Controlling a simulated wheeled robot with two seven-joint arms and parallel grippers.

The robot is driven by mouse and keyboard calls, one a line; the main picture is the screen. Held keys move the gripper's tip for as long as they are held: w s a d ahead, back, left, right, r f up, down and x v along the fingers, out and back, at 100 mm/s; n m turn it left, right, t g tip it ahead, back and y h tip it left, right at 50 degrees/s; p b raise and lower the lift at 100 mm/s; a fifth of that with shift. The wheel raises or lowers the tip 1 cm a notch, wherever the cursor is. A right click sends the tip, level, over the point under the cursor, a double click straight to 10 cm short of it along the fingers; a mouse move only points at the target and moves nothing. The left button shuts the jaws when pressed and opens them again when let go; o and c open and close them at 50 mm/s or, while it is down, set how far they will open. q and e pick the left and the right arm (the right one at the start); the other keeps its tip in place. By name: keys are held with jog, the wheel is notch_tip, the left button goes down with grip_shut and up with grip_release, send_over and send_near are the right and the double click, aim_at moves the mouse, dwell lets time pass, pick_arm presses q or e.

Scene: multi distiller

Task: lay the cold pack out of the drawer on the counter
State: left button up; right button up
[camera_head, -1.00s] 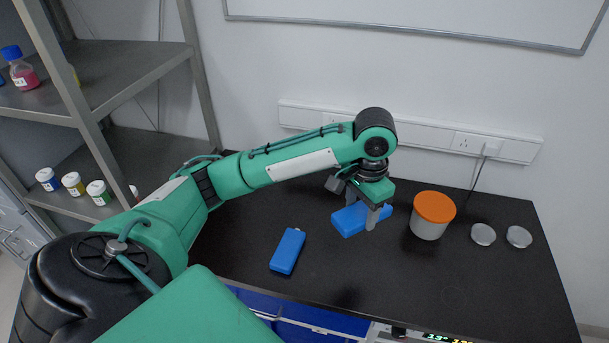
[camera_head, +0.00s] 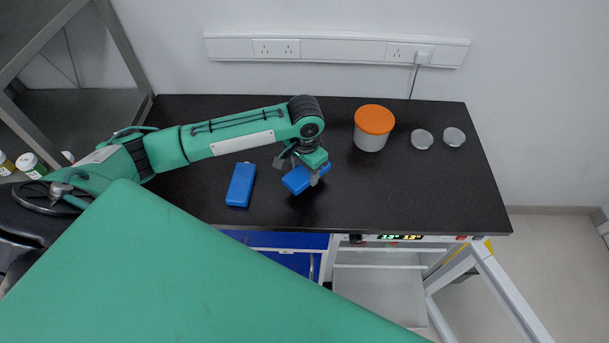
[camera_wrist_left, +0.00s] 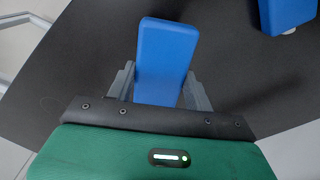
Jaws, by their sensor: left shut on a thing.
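One blue cold pack (camera_head: 299,182) is between the fingers of my left gripper (camera_head: 314,174), over the counter (camera_head: 400,190) near its front edge. In the left wrist view this pack (camera_wrist_left: 166,52) sticks out ahead, with a grey finger on each side. I cannot tell whether it touches the counter. A second blue pack (camera_head: 241,184) lies flat on the counter to the left; part of it shows in the left wrist view (camera_wrist_left: 287,12). Blue drawer fronts or insides (camera_head: 285,240) show below the counter, partly hidden by a large green part. My right gripper is not in view.
A white tub with an orange lid (camera_head: 374,121) stands behind and right of the gripper. Two grey discs (camera_head: 423,139) (camera_head: 454,136) lie farther right. An open white drawer or tray (camera_head: 380,292) juts out below the counter. The counter's right front is clear.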

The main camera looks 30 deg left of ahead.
aim_at(305, 179)
pick_arm(q)
jog(key=shift+f+p, duration=0.3)
jog(key=shift+f, duration=1.65)
jog(key=shift+f, duration=0.15)
jog(key=o, duration=1.1)
jog(key=shift+c, duration=0.2)
notch_tip(305, 179, up, 12)
jog(key=shift+r+b, duration=0.15)
jog(key=shift+b, duration=1.1)
